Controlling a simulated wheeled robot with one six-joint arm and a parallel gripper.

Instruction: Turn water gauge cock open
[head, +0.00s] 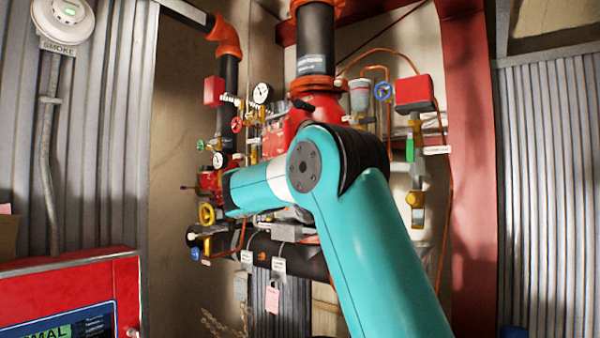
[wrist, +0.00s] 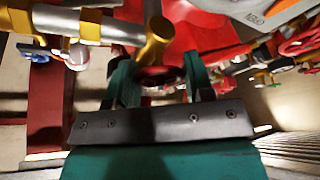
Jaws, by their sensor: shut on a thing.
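In the wrist view my gripper (wrist: 158,78) has its two teal fingers on either side of a dark reddish handle (wrist: 160,74), and it is shut on it. The handle sits at the lower end of a yellow brass fitting (wrist: 156,42), which I take to be the water gauge cock. The handle's full shape and turn angle are partly hidden by the fingers and shadow. In the head view my arm hides the gripper and this fitting. A black-rimmed white gauge (head: 262,93) and a lower white gauge (head: 218,160) show left of the arm.
Red riser pipework (head: 316,88) and small valves crowd around the gripper. A red-framed panel (head: 70,266) stands at the lower left. A red column (head: 470,150) is at the right.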

